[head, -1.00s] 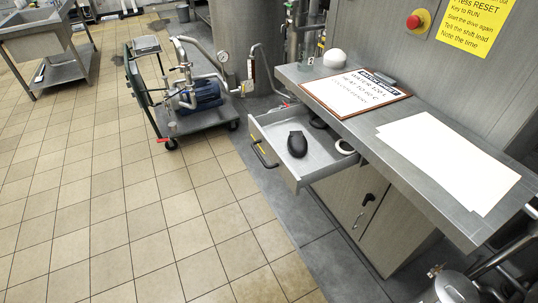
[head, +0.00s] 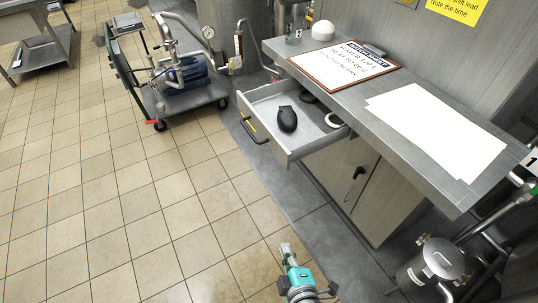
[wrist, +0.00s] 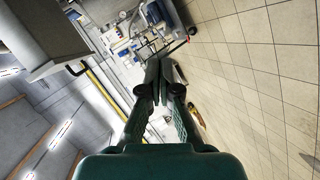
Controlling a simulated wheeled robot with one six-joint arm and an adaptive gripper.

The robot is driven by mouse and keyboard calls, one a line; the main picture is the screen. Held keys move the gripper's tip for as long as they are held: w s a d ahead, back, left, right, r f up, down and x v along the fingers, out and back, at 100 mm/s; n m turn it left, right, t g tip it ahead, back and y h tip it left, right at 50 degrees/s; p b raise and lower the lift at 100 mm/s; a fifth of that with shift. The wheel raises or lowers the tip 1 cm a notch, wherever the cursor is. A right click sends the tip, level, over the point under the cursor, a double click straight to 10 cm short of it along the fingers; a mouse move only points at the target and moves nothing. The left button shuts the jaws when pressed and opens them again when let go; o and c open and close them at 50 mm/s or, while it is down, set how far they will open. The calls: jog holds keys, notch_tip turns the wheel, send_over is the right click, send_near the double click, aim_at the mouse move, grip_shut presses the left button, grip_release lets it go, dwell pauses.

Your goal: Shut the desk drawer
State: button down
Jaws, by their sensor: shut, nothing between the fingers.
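The desk drawer (head: 262,128) is pulled out from under the grey worktop in the head view. Its dark bar handle (head: 253,130) is on the front panel, which faces left. A black rounded object (head: 287,119), a white ring (head: 334,120) and a partly hidden dark item lie inside. My gripper (head: 287,249) is at the bottom of the head view, below and apart from the drawer. In the wrist view its green fingers (wrist: 158,82) are together and empty.
The worktop (head: 412,180) carries a clipboard (head: 343,64), white sheets (head: 435,128) and a white dome (head: 323,30). A pump cart (head: 180,90) stands beyond the drawer. A steel vessel (head: 437,262) stands at lower right. The tiled floor left of the drawer is clear.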

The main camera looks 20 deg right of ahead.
aim_at(336, 127)
jog(key=w+a+r+m+h, duration=0.1)
jog(key=w+a+r+h, duration=0.35)
jog(key=r, duration=0.35)
jog(key=w+a+r+m+h, duration=0.1)
jog(key=w+a+r+h, duration=0.25)
jog(key=w+r, duration=0.4)
jog(key=shift+t+h, duration=0.4)
jog(key=shift+w+d+r, duration=0.25)
jog(key=shift+w+d, duration=1)
jog(key=shift+d, duration=0.5)
jog(key=shift+w+d+r, duration=0.2)
jog(key=shift+w+d, duration=1)
jog(key=shift+d, duration=0.55)
jog(key=shift+w+d+r, duration=0.25)
jog(key=shift+w+d, duration=1)
jog(key=shift+d, duration=0.5)
jog(key=shift+d, duration=0.1)
jog(key=w+d, duration=0.1)
jog(key=d, duration=0.6)
jog(key=w+d, duration=0.1)
jog(key=d, duration=0.6)
jog(key=w+d, duration=0.1)
jog(key=d, duration=0.6)
jog(key=shift+d, duration=0.45)
